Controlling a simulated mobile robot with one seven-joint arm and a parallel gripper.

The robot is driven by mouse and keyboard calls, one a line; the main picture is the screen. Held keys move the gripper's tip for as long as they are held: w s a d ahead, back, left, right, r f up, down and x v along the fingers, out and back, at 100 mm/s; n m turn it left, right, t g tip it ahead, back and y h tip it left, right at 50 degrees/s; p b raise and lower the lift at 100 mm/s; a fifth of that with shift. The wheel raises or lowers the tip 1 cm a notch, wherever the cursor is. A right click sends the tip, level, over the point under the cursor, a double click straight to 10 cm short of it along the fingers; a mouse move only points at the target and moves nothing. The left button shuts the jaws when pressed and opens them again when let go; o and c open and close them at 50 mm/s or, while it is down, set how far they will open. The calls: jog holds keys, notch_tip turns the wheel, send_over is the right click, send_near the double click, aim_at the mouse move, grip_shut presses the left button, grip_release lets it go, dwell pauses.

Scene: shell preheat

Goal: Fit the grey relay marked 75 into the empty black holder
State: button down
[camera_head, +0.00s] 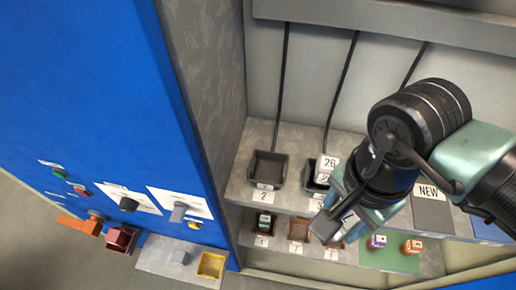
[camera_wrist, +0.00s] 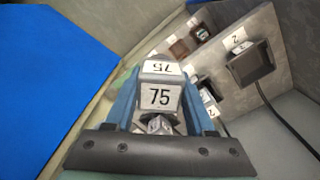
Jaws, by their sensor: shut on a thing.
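My gripper (camera_head: 345,208) is shut on the grey relay marked 75 (camera_wrist: 160,97). In the wrist view the relay sits between the two fingers, with 75 on its near face and again on top. In the head view it shows as a grey block (camera_head: 323,226) in front of the lower shelf. The empty black holder (camera_head: 268,168) is an open square box labelled 2 on the upper shelf, left of and apart from my gripper. In the wrist view the black holder (camera_wrist: 251,65) is at upper right, with a cable behind it.
A black holder (camera_head: 309,178) labelled 3, beside it, contains a white-labelled block marked 26 (camera_head: 328,163). Lower-shelf holders include an occupied one (camera_head: 263,222) and a brown one (camera_head: 298,230). A green mat (camera_head: 390,260) carries purple and orange blocks. A grey side wall (camera_head: 205,80) bounds the left.

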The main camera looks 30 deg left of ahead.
jog(key=w+a+p, duration=0.3)
jog(key=w+a, duration=0.1)
jog(key=a, duration=0.4)
jog(key=w+a+p, duration=0.3)
jog(key=w+a, duration=0.2)
jog(key=a, duration=0.3)
notch_tip(320, 180, down, 6)
jog(key=shift+s+d+p, duration=0.1)
jog(key=shift+p, duration=0.8)
jog(key=shift+a+f+p, duration=0.2)
jog(key=shift+f+p, duration=0.15)
jog(key=shift+f, duration=0.15)
